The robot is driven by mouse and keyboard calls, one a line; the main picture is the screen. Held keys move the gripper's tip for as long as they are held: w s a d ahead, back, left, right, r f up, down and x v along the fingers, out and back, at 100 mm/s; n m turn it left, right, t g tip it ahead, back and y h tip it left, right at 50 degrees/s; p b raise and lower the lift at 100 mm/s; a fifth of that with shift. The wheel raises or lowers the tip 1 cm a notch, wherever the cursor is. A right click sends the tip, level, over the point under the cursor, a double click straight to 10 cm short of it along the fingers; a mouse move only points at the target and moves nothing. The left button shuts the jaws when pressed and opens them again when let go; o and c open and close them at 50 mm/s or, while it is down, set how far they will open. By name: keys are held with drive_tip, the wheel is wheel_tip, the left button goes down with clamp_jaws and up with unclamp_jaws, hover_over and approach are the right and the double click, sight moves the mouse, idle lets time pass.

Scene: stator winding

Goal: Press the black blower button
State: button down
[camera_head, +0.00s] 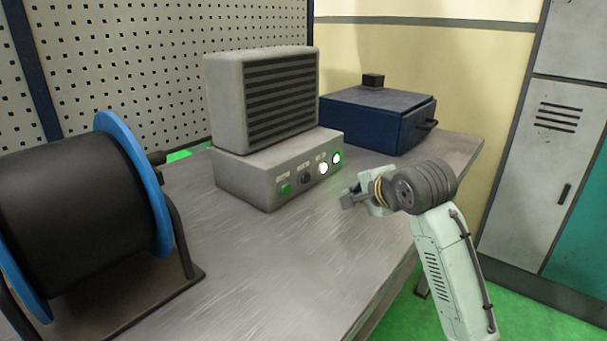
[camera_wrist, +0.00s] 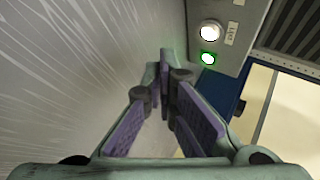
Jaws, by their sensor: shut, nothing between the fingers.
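The blower is a grey box with dark horizontal slats (camera_head: 281,95) on a grey control base (camera_head: 240,180). The base's front carries a row of labelled buttons: a green one (camera_head: 286,188), the black button (camera_head: 306,178), a lit white one (camera_head: 323,168) and a lit one with a green surround (camera_head: 337,158). My gripper (camera_head: 347,200) is shut and empty, in front of and to the right of the panel, apart from it. In the wrist view its fingertips (camera_wrist: 165,55) meet below and left of the white button (camera_wrist: 210,33) and the green-ringed one (camera_wrist: 208,58). The black button is out of the wrist view.
A black spool with blue flanges (camera_head: 85,205) stands at the left of the metal table (camera_head: 270,265). A dark blue box (camera_head: 375,115) with a handle sits behind on the right. Grey lockers (camera_head: 545,150) stand beyond. The table in front of the panel is clear.

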sight(305, 178)
drive_tip(key=shift+s, duration=0.15)
drive_tip(key=w+a, duration=0.1)
drive_tip(key=a, duration=0.1)
drive_tip(key=w+a, duration=0.3)
drive_tip(key=a, duration=0.1)
drive_tip(key=shift+w+a+r, duration=0.1)
drive_tip(key=shift+w+a, duration=0.4)
drive_tip(key=shift+a, duration=0.1)
drive_tip(key=shift+a+p, duration=0.1)
drive_tip(key=shift+p, duration=0.2)
idle(1.0)
drive_tip(key=shift+w+a, duration=0.25)
drive_tip(key=shift+w+a+p, duration=0.2)
drive_tip(key=shift+a+p, duration=0.2)
drive_tip(key=shift+p, duration=0.15)
idle(0.7)
drive_tip(key=shift+s+d, duration=0.45)
drive_tip(key=shift+d, duration=0.25)
